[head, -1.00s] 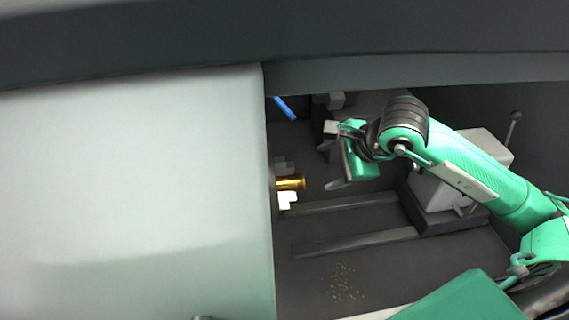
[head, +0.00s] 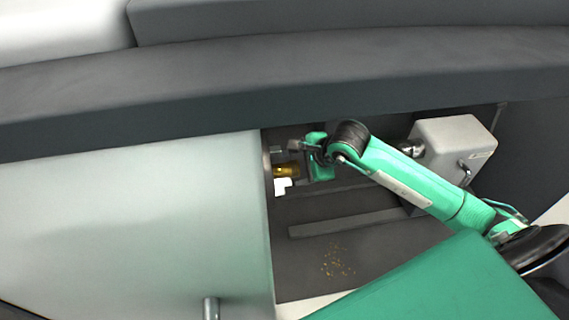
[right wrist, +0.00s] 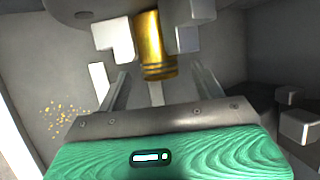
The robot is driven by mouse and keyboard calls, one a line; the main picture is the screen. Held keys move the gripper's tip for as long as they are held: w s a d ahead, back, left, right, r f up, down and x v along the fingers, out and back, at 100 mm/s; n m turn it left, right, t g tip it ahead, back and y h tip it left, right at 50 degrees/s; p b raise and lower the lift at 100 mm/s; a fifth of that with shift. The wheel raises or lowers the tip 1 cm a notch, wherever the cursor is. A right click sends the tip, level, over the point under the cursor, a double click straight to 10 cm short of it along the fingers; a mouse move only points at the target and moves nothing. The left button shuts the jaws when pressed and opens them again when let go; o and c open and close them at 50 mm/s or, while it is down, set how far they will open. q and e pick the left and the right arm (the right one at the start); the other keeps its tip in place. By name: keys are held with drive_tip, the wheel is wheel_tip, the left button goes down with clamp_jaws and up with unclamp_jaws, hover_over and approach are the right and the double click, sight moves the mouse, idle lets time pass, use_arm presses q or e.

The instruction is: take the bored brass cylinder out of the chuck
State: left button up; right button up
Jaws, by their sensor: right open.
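The bored brass cylinder (head: 286,171) sticks out to the right from the chuck at the edge of the pale door in the head view. In the right wrist view, the cylinder (right wrist: 152,48) is held among the grey chuck jaws (right wrist: 115,40), with grooves near its free end. My right gripper (head: 300,168) is open at the cylinder's free end. In the wrist view the fingers (right wrist: 160,88) point toward the chuck, one on each side of the cylinder's line, with gaps visible. Most of the chuck is hidden by the door in the head view. My left gripper is out of view.
The pale machine door (head: 140,230) covers the left side. A dark frame (head: 300,75) runs above the opening. A grey block with a lever (head: 452,145) stands at the right, behind my arm. Brass chips (head: 337,262) lie on the floor below the rails (head: 345,222).

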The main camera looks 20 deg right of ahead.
drive_tip(key=shift+x, duration=1.05)
drive_tip(key=shift+r, duration=0.15)
clamp_jaws()
drive_tip(key=shift+r+b, duration=0.55)
drive_tip(key=shift+r, duration=0.1)
drive_tip(key=s+d+b, duration=0.2)
drive_tip(key=d+b, duration=0.1)
drive_tip(key=d, duration=0.5)
drive_tip(key=s+d+b, duration=0.2)
drive_tip(key=d+b, duration=0.2)
drive_tip(key=d, duration=0.5)
drive_tip(key=shift+s, duration=0.3)
